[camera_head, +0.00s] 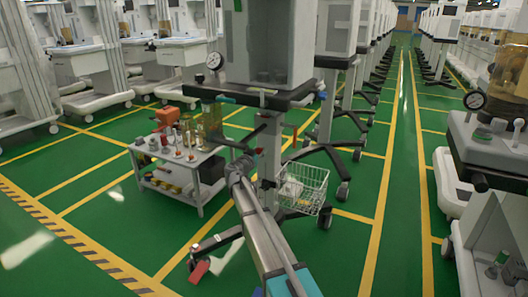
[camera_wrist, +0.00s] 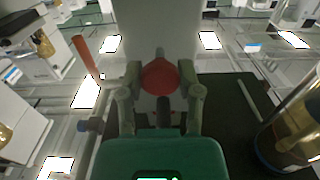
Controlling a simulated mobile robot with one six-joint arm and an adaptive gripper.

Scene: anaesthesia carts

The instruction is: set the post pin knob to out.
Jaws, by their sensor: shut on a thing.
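In the wrist view a round red knob (camera_wrist: 159,77), which looks like the post pin knob, sits between the two fingers of my gripper (camera_wrist: 160,80). The fingers are closed against its left and right sides. A dark stem shows just below the knob, and the pale upright post (camera_wrist: 158,30) stands behind it. In the head view my arm reaches to the cart's post (camera_head: 269,150), below the dark tray. The knob and fingertips are too small there to make out, so the pin's position cannot be told.
A red-tipped lever (camera_wrist: 85,55) lies left of the knob, and an amber glass vessel (camera_wrist: 295,130) stands at right. In the head view a wire basket (camera_head: 302,188) hangs beside the post, and a low trolley (camera_head: 205,160) with parts stands left.

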